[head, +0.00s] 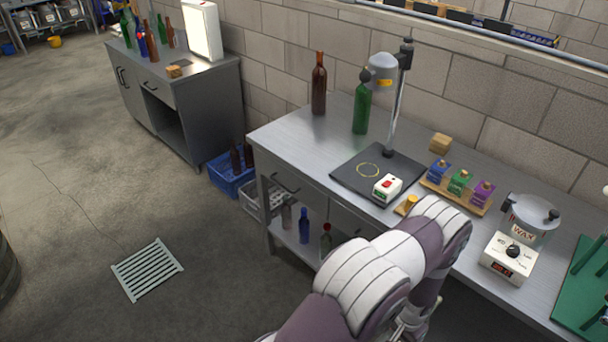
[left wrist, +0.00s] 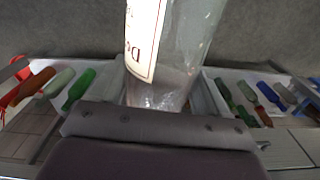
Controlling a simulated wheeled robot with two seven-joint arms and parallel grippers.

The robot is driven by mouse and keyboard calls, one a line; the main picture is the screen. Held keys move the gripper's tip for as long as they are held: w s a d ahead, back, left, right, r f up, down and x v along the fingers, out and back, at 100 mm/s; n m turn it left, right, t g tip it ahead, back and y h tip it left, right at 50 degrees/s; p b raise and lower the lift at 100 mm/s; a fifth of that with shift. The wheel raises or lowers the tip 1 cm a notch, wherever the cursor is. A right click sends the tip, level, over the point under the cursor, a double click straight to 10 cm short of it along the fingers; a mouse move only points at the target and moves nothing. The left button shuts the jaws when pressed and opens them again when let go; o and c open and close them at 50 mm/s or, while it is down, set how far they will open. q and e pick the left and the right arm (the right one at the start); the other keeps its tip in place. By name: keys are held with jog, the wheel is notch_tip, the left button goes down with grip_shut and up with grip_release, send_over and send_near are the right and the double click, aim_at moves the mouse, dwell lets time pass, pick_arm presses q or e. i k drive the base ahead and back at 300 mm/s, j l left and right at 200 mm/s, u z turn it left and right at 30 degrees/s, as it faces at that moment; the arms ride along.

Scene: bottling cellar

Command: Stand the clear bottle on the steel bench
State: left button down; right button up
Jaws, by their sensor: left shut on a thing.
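The clear bottle (left wrist: 180,60) fills the upper middle of the left wrist view; it has a white label with a red edge and dark print. My left gripper (left wrist: 160,112) is shut on it; its fingertips are hard to make out. The bottle's far end is cut off by the frame. In the head view, one of my arms reaches up from the bottom, in front of the steel bench (head: 290,135), and the bottle does not show there. My right gripper cannot be made out.
The bench's left front is bare. A blue crate (head: 230,177) stands left.

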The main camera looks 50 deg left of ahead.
aim_at(301, 142)
jog(key=i+j+u, duration=0.1)
jog(key=j+u, duration=0.2)
jog(key=u, duration=0.15)
jog(key=i+j+u, duration=0.1)
jog(key=j+u, duration=0.15)
jog(key=u, duration=0.15)
jog(key=i+j+u, duration=0.15)
jog(key=u, duration=0.3)
jog(key=i+j+u, duration=0.2)
jog(key=u, duration=0.25)
jog(key=i+j+u, duration=0.2)
jog(key=u, duration=0.15)
jog(key=i+j+u, duration=0.1)
jog(key=i+u, duration=0.6)
jog(key=i+z, duration=0.3)
jog(key=z, duration=0.2)
jog(key=i+j+z, duration=0.15)
jog(key=i+z, duration=0.15)
jog(key=z, duration=0.2)
jog(key=i+j+z, duration=0.2)
jog(key=z, duration=0.3)
jog(key=i+j+z, duration=0.25)
jog(key=z, duration=0.25)
jog(key=j, duration=0.1)
